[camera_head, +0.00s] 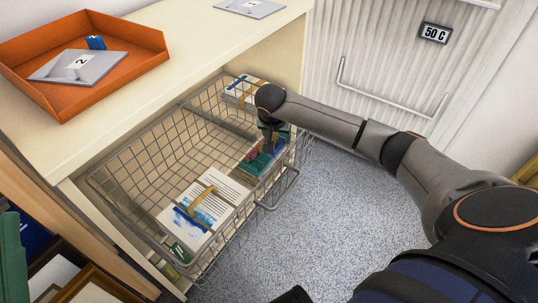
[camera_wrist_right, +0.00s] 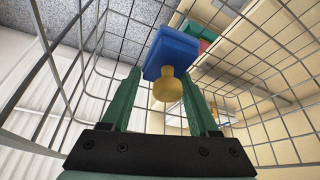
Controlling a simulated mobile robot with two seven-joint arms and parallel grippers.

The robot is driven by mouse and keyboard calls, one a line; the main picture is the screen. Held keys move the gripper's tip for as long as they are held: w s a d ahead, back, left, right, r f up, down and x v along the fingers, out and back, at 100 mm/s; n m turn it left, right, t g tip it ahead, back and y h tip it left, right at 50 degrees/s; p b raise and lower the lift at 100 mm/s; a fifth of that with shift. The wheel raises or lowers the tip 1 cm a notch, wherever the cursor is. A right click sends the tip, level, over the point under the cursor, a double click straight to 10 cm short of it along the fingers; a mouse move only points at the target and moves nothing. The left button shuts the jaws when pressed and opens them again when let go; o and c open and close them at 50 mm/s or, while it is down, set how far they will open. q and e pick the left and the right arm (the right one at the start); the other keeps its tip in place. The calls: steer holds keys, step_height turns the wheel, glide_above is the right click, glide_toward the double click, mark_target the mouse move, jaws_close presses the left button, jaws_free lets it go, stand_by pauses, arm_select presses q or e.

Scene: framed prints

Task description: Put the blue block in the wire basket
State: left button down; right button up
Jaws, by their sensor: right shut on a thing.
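The wire basket (camera_head: 140,165) is pulled out below the counter; its mesh also surrounds my gripper in the right wrist view (camera_wrist_right: 75,75). My right gripper (camera_head: 268,138) points down inside its right part. In the right wrist view, my right gripper (camera_wrist_right: 161,78) is shut on a blue block with a yellow knob (camera_wrist_right: 172,52), between its green fingers. The arm and fingers mostly hide this block in the head view. Another small blue block (camera_head: 95,42) lies in the orange tray. My left gripper is not in view.
The orange tray (camera_head: 140,33) on the counter (camera_head: 190,50) also holds a grey plate marked 2 (camera_head: 62,68). Strapped paper bundles (camera_head: 210,203) lie in the basket's front part, another (camera_head: 243,90) at its back. Red and green items (camera_head: 262,160) lie beneath my gripper. Speckled floor (camera_head: 335,215) is clear.

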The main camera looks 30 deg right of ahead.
mark_target(275, 139)
step_height(275, 139, down, 5)
steer(key=shift+f+b, duration=0.1)
steer(key=shift+b, duration=0.85)
steer(key=o, duration=1.4)
steer(key=shift+r, duration=0.3)
steer(key=p+v, duration=0.4)
steer(key=v, duration=0.6)
steer(key=shift+s+a+r+p, duration=0.1)
steer(key=shift+r+p, duration=0.2)
steer(key=shift+s+a+r, duration=0.2)
steer(key=shift+r, duration=0.3)
